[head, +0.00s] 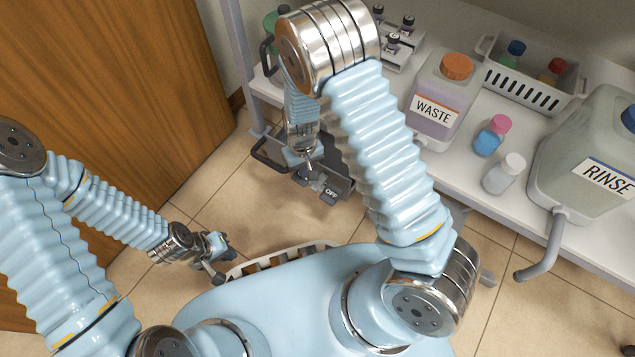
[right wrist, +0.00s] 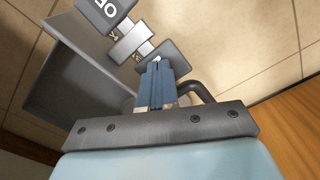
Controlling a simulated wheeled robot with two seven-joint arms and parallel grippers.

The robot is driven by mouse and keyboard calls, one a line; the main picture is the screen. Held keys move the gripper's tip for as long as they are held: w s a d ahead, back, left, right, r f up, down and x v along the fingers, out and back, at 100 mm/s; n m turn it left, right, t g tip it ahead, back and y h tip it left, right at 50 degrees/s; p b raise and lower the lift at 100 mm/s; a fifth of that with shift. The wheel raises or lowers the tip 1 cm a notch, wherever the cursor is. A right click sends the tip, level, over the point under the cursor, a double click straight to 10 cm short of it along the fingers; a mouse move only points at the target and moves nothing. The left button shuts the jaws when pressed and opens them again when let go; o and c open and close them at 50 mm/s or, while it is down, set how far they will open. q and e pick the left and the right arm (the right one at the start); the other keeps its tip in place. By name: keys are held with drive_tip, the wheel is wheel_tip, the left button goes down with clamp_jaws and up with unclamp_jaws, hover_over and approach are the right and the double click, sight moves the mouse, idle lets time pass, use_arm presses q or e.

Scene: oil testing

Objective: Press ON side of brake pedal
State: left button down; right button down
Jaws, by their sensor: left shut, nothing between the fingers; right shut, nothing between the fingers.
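The brake pedal shows low under the bench in the head view, with a dark plate marked OFF (head: 330,194). In the right wrist view the plate with cut-off lettering (right wrist: 104,12) is at the top, joined by a light link to a second dark plate (right wrist: 180,54). My right gripper (head: 309,166) points down at the pedal from above. Its shut, empty blue fingers (right wrist: 157,68) overlap the second plate; I cannot tell whether they touch it. No ON lettering is readable. My left gripper (head: 226,256) is shut and empty, low at the left, away from the pedal.
A dark tray-like frame (head: 340,183) surrounds the pedal. The white bench (head: 452,166) carries a WASTE container (head: 440,88), a RINSE container (head: 575,150), small bottles and a white basket (head: 520,88). A wooden door (head: 110,80) stands at left; tiled floor lies between.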

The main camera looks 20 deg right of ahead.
drive_tip(key=shift+f+b, duration=0.35)
drive_tip(key=shift+f, duration=0.2)
wheel_tip(320, 180, up, 7)
drive_tip(key=p, duration=0.6)
idle(0.4)
idle(0.4)
